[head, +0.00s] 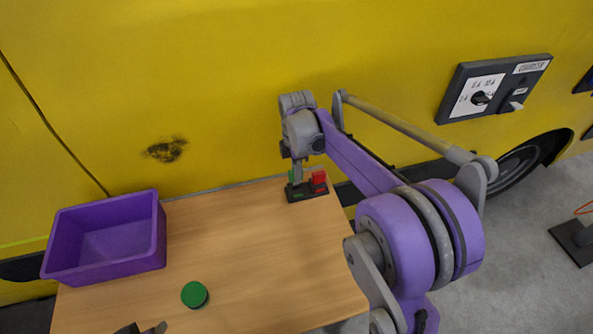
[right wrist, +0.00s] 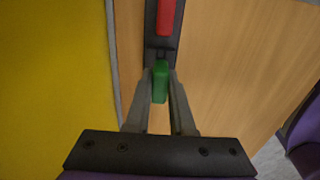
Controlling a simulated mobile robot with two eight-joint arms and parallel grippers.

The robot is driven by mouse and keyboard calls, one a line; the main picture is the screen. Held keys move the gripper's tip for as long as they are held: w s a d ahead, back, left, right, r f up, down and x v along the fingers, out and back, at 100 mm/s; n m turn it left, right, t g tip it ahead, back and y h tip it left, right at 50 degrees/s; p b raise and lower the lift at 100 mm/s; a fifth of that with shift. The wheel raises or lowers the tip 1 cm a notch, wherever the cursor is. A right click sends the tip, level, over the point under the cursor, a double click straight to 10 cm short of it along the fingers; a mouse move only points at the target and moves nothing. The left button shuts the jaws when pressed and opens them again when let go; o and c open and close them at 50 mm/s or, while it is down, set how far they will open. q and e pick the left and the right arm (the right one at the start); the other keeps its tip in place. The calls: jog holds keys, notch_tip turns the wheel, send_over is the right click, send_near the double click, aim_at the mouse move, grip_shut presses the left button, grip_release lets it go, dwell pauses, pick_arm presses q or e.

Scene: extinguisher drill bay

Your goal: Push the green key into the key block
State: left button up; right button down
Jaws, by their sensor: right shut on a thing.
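The black key block (head: 307,194) sits at the back edge of the wooden table, below the yellow wall. A red key (head: 319,180) stands on its right part; it also shows at the top of the right wrist view (right wrist: 166,18). My right gripper (head: 297,178) points down over the block's left part. In the right wrist view, its fingers (right wrist: 160,84) are shut on the green key (right wrist: 160,93). The key is over the near end of the block; I cannot tell how deep it sits. Only a tip of my left gripper (head: 141,328) shows at the bottom edge.
A purple bin (head: 110,268) stands at the table's left. A green round object (head: 195,294) lies on the table front. The middle of the wooden table (head: 250,250) is clear. A charger panel (head: 495,88) is on the yellow vehicle side at the right.

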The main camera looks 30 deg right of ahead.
pick_arm(q)
jog(key=shift+s+f+b, duration=0.2)
jog(key=shift+f+b, duration=0.25)
jog(key=shift+f, duration=0.15)
jog(key=shift+s+f+b, duration=0.15)
jog(key=shift+f+b, duration=0.3)
jog(key=shift+f, duration=0.1)
pick_arm(e)
jog(key=shift+f, duration=1.65)
jog(key=c, duration=0.7)
grip_release()
